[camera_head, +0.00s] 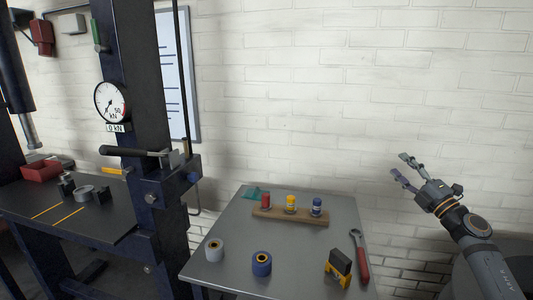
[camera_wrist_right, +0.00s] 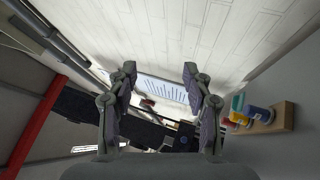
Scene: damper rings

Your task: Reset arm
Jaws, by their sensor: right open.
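My right gripper (camera_head: 404,171) is raised to the right of the small metal table (camera_head: 210,262), in front of the white brick wall. It is open and empty. In the right wrist view its two fingers (camera_wrist_right: 160,85) stand apart with nothing between them. My left gripper does not show in either view.
The table carries a wooden rack (camera_head: 275,214) with red, yellow and blue pieces, a grey ring (camera_head: 214,250), a blue ring (camera_head: 261,264), a black-and-yellow block (camera_head: 338,267) and a red-handled wrench (camera_head: 361,258). A dark press frame (camera_head: 135,75) with a gauge (camera_head: 110,101) stands left.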

